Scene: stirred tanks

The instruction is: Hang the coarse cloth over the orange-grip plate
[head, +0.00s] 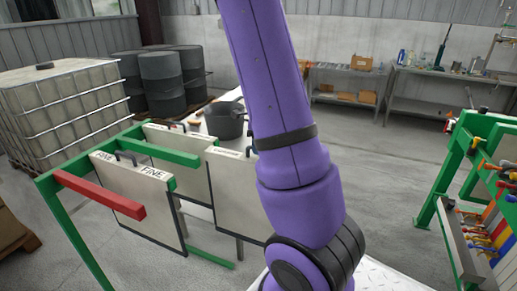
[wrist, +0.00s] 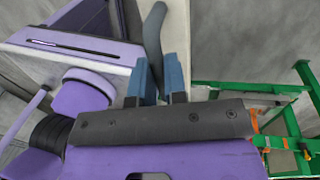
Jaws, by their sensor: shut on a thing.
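In the wrist view my gripper (wrist: 157,82), with blue fingers, is shut on the dark grey handle (wrist: 153,38) of a pale cloth panel (wrist: 177,28). No label shows on this panel, so I cannot tell its grade from it. In the head view my arm covers the middle and my gripper is out of sight. A pale cloth marked FINE (head: 135,190) hangs on the left green rack. The orange-grip plate cannot be singled out; orange grips (head: 480,141) show on the right green rack.
The left green rack (head: 68,222) has a red bar (head: 98,194). A dark pot (head: 224,120) stands behind it. A caged tank (head: 65,105) and drums (head: 162,80) are at the back left. The right rack (head: 448,185) holds several coloured handles. Open floor (head: 390,190) lies between the racks.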

